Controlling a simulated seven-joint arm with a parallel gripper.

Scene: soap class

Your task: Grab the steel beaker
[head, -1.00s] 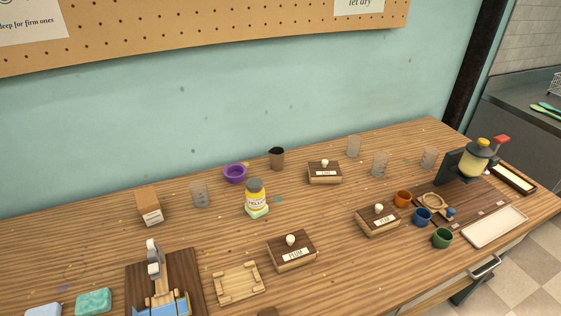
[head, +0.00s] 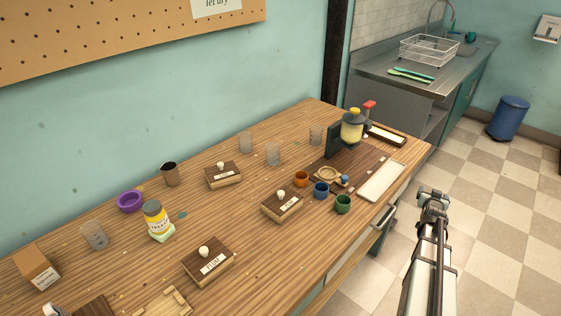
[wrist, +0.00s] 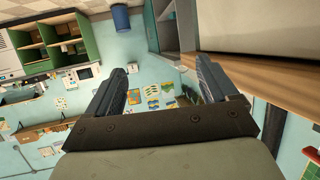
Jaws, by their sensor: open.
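My gripper (head: 433,194) is in the head view at the right, over the floor beyond the table's front edge, far from the beaker. In the wrist view my gripper (wrist: 165,88) has its two fingers wide apart with nothing between them. The beaker does not show in the wrist view.
Clear beakers (head: 273,154), small coloured cups (head: 321,189), a yellow dispenser (head: 352,127) and a white tray (head: 381,181) stand towards the right. The table (head: 235,227) has bare wood between them.

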